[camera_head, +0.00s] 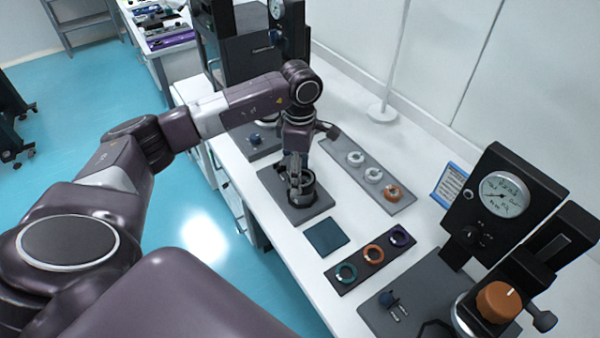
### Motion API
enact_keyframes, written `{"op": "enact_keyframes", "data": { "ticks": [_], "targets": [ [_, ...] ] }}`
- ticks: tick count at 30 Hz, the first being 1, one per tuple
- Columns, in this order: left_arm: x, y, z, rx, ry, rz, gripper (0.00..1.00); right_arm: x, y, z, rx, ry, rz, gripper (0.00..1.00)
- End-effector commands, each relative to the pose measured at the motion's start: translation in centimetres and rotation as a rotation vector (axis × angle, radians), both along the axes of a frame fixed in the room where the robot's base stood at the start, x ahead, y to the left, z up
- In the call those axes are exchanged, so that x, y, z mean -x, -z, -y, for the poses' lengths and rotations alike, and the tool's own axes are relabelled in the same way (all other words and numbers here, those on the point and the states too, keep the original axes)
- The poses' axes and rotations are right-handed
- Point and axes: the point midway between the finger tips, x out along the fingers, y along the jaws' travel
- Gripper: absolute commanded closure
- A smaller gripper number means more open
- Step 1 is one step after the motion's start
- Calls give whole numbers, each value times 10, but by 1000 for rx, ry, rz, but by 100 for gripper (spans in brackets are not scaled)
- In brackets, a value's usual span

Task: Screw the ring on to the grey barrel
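A dark grey round barrel (309,196) stands on a grey base plate (312,213) on the white table. My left gripper (296,183) points down right over the barrel, its fingertips at the barrel's mouth. It covers part of the barrel, and I cannot tell whether it holds a ring or how far its fingers are apart. A grey tray holds two pale rings (355,159) (373,175) and an orange-brown ring (393,193). A dark tray holds a teal ring (346,273), an orange ring (373,255) and a purple ring (399,236). My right gripper is out of view.
A dark teal square pad (326,237) lies between the base plate and the dark tray (343,287). A black gauge stand (502,194) with an orange knob (498,301) stands at right. A blue-edged card (452,184) and a white pole base (383,113) are toward the wall.

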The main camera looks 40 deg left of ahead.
Motion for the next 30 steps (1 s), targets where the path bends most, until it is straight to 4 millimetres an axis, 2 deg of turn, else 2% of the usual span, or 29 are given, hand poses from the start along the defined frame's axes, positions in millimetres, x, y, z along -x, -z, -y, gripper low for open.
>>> {"op": "enact_keyframes", "data": {
  "ticks": [30],
  "targets": [
    [0, 3, 0, 0, 0, 0, 68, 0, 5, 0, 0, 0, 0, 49]
  ]
}}
